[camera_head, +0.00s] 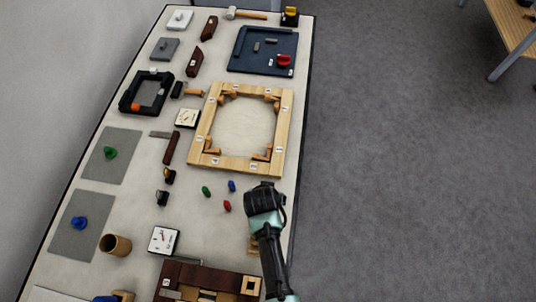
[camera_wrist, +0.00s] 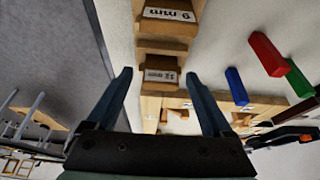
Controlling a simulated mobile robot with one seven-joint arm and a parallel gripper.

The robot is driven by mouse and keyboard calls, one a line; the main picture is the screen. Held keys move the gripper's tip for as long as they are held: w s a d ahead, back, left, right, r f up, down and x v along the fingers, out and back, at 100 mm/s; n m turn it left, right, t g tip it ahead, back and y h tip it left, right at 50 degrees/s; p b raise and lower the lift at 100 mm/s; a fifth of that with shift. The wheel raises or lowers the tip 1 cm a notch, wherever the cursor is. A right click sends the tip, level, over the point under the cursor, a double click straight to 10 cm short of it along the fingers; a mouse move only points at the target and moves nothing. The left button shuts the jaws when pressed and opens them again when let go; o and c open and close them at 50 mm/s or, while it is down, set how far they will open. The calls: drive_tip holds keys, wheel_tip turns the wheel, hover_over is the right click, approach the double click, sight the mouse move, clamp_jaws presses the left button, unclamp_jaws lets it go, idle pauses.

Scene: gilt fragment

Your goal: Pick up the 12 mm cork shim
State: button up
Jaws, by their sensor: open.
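The 12 mm cork shim (camera_wrist: 160,63) is a brown block behind a white label in the wrist view. The label print is upside down and appears to read 12 mm. My gripper (camera_wrist: 158,73) is open, with one dark finger on each side of this block in the picture. No contact shows, and the remaining distance is hard to judge. A second brown block (camera_wrist: 166,27) with another size label sits beyond it in the same pale wooden holder (camera_wrist: 148,105). In the head view my gripper (camera_head: 266,187) is over the table's right side and hides the 12 mm shim.
A large wooden frame (camera_head: 198,138) lies just beyond my gripper. Small red (camera_head: 227,206), blue (camera_head: 232,186) and green (camera_head: 206,191) pieces lie to its left. A dark wooden box (camera_head: 205,279) stands at the near end. The table's right edge is close.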

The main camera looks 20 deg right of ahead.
drive_tip(key=shift+c, duration=0.3)
clamp_jaws()
drive_tip(key=shift+r, duration=0.1)
